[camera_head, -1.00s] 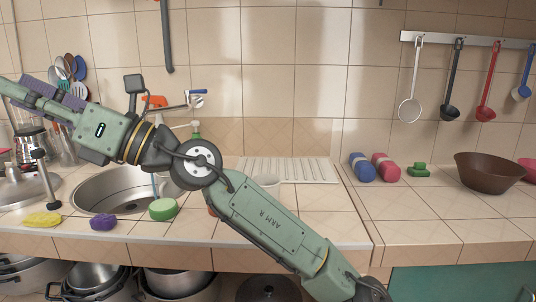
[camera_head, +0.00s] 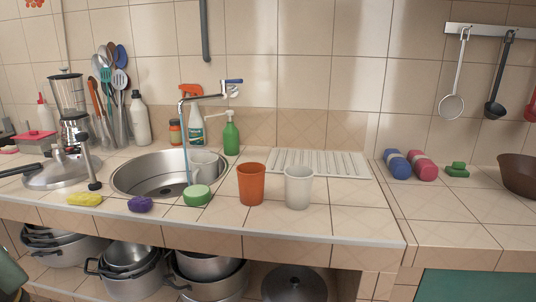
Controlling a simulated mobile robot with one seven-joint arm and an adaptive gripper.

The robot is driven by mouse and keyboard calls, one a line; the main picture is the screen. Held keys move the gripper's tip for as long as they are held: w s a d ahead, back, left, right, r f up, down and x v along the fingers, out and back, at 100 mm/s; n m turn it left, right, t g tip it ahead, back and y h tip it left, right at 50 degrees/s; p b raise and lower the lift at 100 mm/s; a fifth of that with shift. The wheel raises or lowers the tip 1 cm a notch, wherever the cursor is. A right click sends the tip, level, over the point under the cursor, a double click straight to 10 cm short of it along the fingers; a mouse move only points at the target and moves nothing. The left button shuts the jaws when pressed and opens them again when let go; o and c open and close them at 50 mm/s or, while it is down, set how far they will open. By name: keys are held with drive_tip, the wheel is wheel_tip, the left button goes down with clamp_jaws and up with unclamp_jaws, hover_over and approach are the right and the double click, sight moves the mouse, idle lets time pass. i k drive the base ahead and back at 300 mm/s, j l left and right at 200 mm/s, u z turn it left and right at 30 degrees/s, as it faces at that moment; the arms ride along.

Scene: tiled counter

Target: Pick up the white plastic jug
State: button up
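A white, cup-shaped vessel (camera_head: 298,188) stands upright on the tiled counter, right of an orange cup (camera_head: 251,184). I see no handle on it. A white bottle (camera_head: 140,119) stands at the back left. I cannot tell for sure which of these is the jug. My gripper is out of view; only a green bit of my arm shows at the lower left edge.
The metal sink (camera_head: 122,184) lies left of the cups, with a green round sponge (camera_head: 197,196) at its front. A white drainboard (camera_head: 318,162) lies behind the cups. Utensils and a blender (camera_head: 70,108) crowd the back left. The counter's front right of the white cup is clear.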

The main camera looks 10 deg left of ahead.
sight(204, 166)
drive_tip(key=i+j, duration=0.4)
drive_tip(key=i, duration=0.2)
drive_tip(key=i+j, duration=0.4)
drive_tip(key=i, duration=0.15)
